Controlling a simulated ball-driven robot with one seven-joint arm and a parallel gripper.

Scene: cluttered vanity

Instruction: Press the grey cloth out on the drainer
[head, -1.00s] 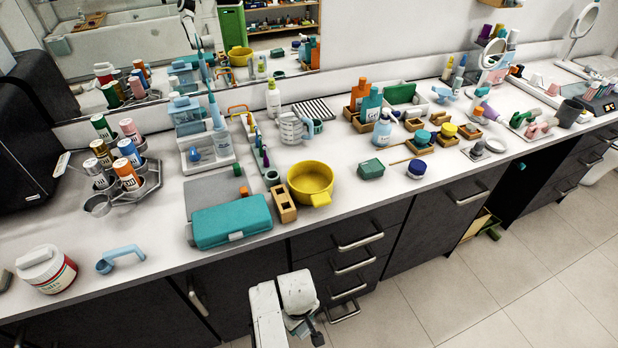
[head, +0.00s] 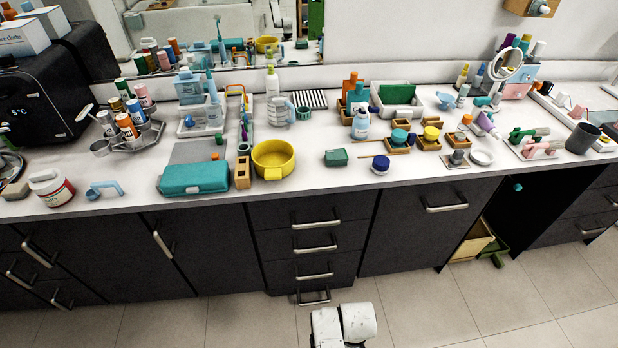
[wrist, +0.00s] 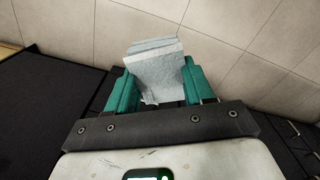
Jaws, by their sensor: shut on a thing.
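In the wrist view my gripper (wrist: 153,92) has its two teal fingers closed on a folded, pale grey cloth (wrist: 154,66). The cloth sticks out beyond the fingertips, with floor tiles and dark cabinet fronts behind it. The head view shows neither the fingers nor the cloth. A slatted black-and-white rack (head: 309,98), which looks like the drainer, lies flat at the back of the counter, right of a clear jug. Nothing is seen lying on its slats.
The white counter (head: 310,188) is crowded. A yellow pot (head: 272,158), a teal case (head: 194,178) and a clear jug (head: 279,110) stand left of the rack's line. A green box (head: 336,157) and bottles (head: 360,122) stand right. The front counter edge is clear around the middle.

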